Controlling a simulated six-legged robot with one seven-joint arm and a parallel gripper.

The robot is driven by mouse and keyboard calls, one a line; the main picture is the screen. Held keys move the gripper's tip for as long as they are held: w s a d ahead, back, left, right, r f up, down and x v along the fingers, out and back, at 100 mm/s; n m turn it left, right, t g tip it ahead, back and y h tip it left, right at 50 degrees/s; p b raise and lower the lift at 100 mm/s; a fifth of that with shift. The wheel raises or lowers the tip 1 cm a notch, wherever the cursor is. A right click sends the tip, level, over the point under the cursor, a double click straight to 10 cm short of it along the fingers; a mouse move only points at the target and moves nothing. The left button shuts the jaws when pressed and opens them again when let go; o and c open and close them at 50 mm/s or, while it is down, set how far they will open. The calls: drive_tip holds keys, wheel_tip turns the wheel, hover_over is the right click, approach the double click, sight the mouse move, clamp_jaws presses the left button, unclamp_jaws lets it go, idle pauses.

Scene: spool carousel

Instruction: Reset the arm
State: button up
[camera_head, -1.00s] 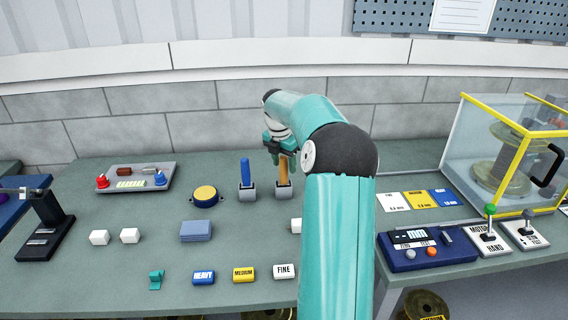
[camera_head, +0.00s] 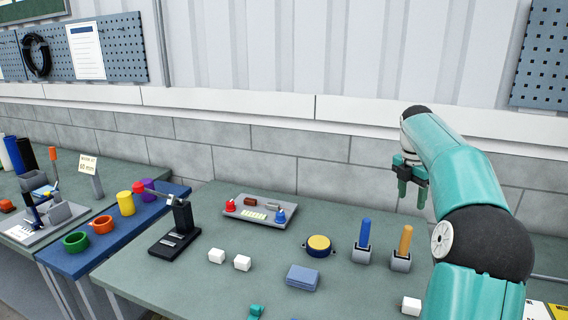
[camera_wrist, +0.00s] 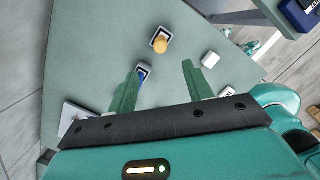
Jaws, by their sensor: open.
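My gripper (camera_head: 412,188) is open and empty, raised above the back right of the green table (camera_head: 190,285). Its two green fingers also show spread apart in the wrist view (camera_wrist: 158,90). The orange peg (camera_head: 405,240) stands upright in a grey holder, below and slightly left of my gripper, apart from it. The blue peg (camera_head: 364,233) stands in its own grey holder to the left. In the wrist view the orange peg (camera_wrist: 160,44) lies beyond the fingertips, and the blue peg (camera_wrist: 141,76) shows beside the left finger.
A yellow round piece (camera_head: 318,243), a blue-grey block (camera_head: 302,278) and white cubes (camera_head: 242,263) lie on the table. A tray (camera_head: 262,211) with red and blue knobs stands at the back. A black stand (camera_head: 172,240) is at left, near a blue board (camera_head: 110,235) with coloured rings.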

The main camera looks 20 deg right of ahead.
drive_tip(key=shift+a, duration=0.1)
drive_tip(key=s+a+r+m+t, duration=0.1)
drive_tip(key=a+m, duration=0.1)
drive_tip(key=a, duration=0.6)
drive_tip(key=s+a+r+m+h, duration=0.1)
drive_tip(key=a+r+m, duration=0.15)
drive_tip(key=a, duration=0.55)
drive_tip(key=s+a+r+m+t, duration=0.1)
drive_tip(key=a+m, duration=0.2)
drive_tip(key=a, duration=0.5)
drive_tip(key=s+a+f+m+t+y, duration=0.1)
drive_tip(key=s+a+f+m, duration=0.4)
drive_tip(key=s+a, duration=0.3)
drive_tip(key=s+a+f+m+t+y, duration=0.1)
drive_tip(key=s+a+f+m+t, duration=0.1)
drive_tip(key=s+a+f+m, duration=0.3)
drive_tip(key=s+a+m, duration=0.1)
drive_tip(key=s+a, duration=0.3)
drive_tip(key=s, duration=0.2)
drive_tip(key=shift+y, duration=0.4)
